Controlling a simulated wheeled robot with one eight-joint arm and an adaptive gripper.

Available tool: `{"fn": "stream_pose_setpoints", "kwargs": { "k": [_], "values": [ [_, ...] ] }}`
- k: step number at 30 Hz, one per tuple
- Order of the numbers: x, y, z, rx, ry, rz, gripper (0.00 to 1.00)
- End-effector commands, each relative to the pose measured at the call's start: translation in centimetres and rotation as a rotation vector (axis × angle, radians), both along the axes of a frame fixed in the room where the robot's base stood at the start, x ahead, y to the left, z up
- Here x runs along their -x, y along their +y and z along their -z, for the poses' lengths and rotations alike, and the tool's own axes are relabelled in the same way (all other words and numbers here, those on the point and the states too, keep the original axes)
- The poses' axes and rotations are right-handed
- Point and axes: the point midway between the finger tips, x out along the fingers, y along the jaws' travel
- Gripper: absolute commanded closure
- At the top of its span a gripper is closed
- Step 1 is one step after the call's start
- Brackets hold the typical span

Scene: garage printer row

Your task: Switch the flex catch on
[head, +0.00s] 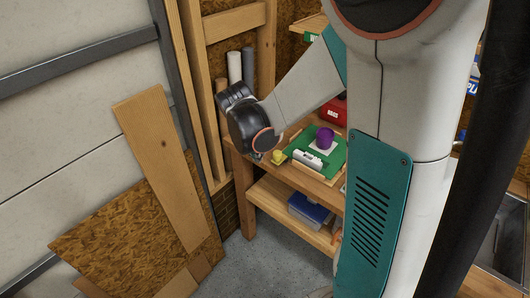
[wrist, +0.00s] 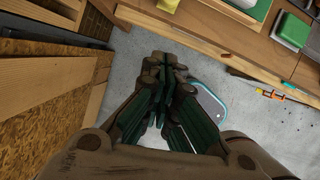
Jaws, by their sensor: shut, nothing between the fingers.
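A green board (head: 332,160) lies on the wooden workbench, with a purple round part (head: 324,138) and a white bar-shaped part (head: 307,159) on it. I cannot tell which small part is the flex catch. My gripper (head: 257,158) hangs at the bench's left front corner, left of the board and near a small yellow piece (head: 278,156). In the wrist view my gripper (wrist: 167,66) is shut and empty, pointing down past the bench edge over the grey floor. The board's edge (wrist: 262,10) and the yellow piece (wrist: 168,5) show at the top there.
The bench's front edge (wrist: 210,42) runs beside my gripper. A green-topped box (wrist: 293,31) stands on the bench. A blue-lidded bin (head: 311,208) sits on the lower shelf. Wooden boards (head: 160,165) lean on the left wall.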

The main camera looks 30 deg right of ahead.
Motion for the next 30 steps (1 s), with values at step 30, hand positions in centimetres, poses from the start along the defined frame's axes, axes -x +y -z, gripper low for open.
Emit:
{"fn": "stream_pose_setpoints", "kwargs": {
  "k": [30],
  "values": [
    [-2.9, -5.4, 9.6, -0.001, -0.003, 0.005, 1.0]
  ]
}}
